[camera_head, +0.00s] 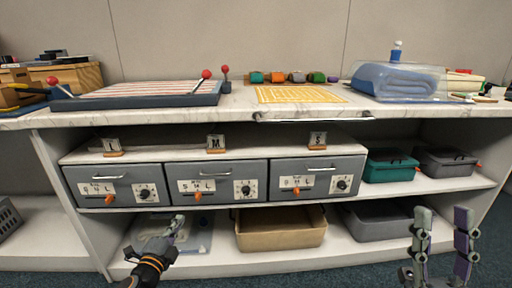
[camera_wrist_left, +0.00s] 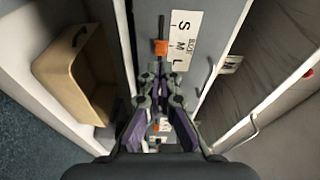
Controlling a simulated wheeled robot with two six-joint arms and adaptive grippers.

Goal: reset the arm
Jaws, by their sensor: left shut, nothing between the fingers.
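My left gripper (camera_head: 176,226) is low in front of the cabinet, below the left and middle drawers, its fingers together and empty. In the left wrist view the gripper (camera_wrist_left: 160,72) shows its fingers closed in front of a grey drawer face with an S M L label (camera_wrist_left: 182,40) and an orange slider (camera_wrist_left: 160,47). My right gripper (camera_head: 441,232) is at the lower right with its two fingers spread apart and nothing visible between them. It is in front of the lower shelf at the right.
Three grey drawers, left (camera_head: 115,186), middle (camera_head: 216,182) and right (camera_head: 318,179), sit under the counter (camera_head: 240,113). A tan bin (camera_head: 281,237) and a grey bin (camera_head: 375,228) stand on the lower shelf. Teal (camera_head: 389,172) and grey (camera_head: 443,168) boxes stand on the shelf at right.

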